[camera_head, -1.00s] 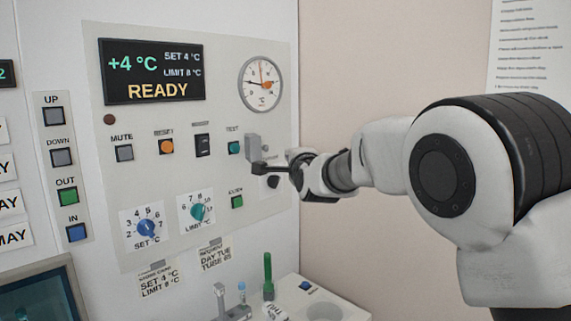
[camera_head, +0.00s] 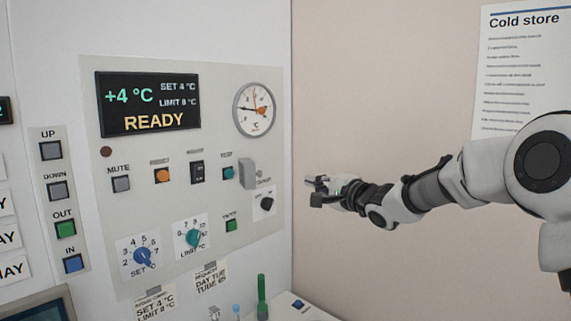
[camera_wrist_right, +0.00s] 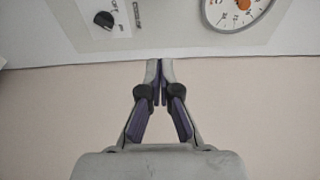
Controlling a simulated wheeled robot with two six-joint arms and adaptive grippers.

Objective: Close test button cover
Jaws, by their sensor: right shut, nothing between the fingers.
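The teal TEST button (camera_head: 228,173) is on the grey control panel (camera_head: 120,222), uncovered to the front. A grey cover flap (camera_head: 247,172) stands open just to the right of the button. My right gripper (camera_head: 313,190) is to the right of the panel, in front of the beige wall, apart from the cover and empty. In the right wrist view its fingertips (camera_wrist_right: 161,68) are together, just below the panel edge in the picture. The cover cannot be made out in the wrist view. My left gripper is not in view.
A black rotary knob (camera_head: 266,204) sits below the cover and a round dial gauge (camera_head: 256,108) above it. Other buttons and two set knobs (camera_head: 143,257) fill the panel. A green tube (camera_head: 262,296) stands below.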

